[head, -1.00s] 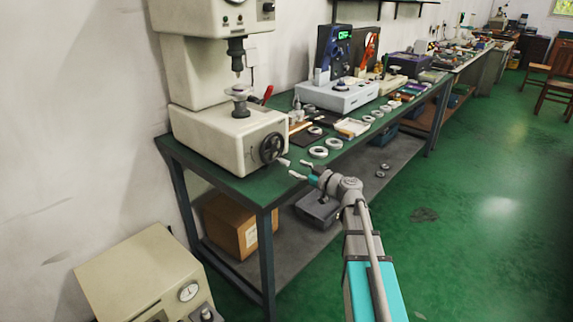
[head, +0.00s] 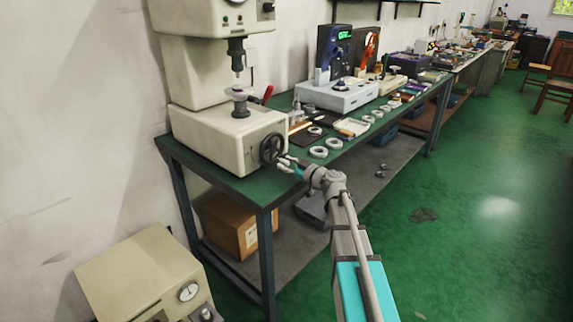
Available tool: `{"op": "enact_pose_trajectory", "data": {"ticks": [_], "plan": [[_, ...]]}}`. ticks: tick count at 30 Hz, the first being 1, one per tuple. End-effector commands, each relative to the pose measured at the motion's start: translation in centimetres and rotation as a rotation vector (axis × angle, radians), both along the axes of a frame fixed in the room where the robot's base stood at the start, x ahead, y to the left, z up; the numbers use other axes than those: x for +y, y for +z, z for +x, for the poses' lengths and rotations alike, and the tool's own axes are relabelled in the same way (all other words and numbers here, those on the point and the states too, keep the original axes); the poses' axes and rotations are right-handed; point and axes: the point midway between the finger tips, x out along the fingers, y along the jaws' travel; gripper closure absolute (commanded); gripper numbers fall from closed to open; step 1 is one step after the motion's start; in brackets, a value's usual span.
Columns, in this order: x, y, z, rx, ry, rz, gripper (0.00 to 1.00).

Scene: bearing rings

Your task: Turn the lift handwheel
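The lift handwheel (head: 271,149) is a dark spoked wheel on the front right face of the cream testing machine (head: 213,140). A small pale crank handle sticks out from its lower right rim. My gripper (head: 287,163) is at this handle, coming from the right. Its two fingers look apart, one above and one below the handle's end. At this size I cannot tell whether they touch it.
The machine stands at the near end of a green-topped bench (head: 240,187). Pale bearing rings (head: 318,152) lie right of the wheel, close behind my gripper. A cardboard box (head: 232,225) sits on the lower shelf.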

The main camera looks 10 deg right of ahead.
Motion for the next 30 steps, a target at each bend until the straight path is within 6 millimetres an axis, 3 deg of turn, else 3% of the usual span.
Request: {"op": "enact_pose_trajectory", "data": {"ticks": [1,6,20,30], "plan": [[0.0,0.0,0.0,0.0,0.0,0.0,0.72],[0.0,0.0,0.0,0.0,0.0,0.0,1.0],[0.2,-0.1,-0.2,0.026,0.001,0.035,1.0],[1.0,-0.2,-0.8,0.14,0.002,0.19,1.0]]}}
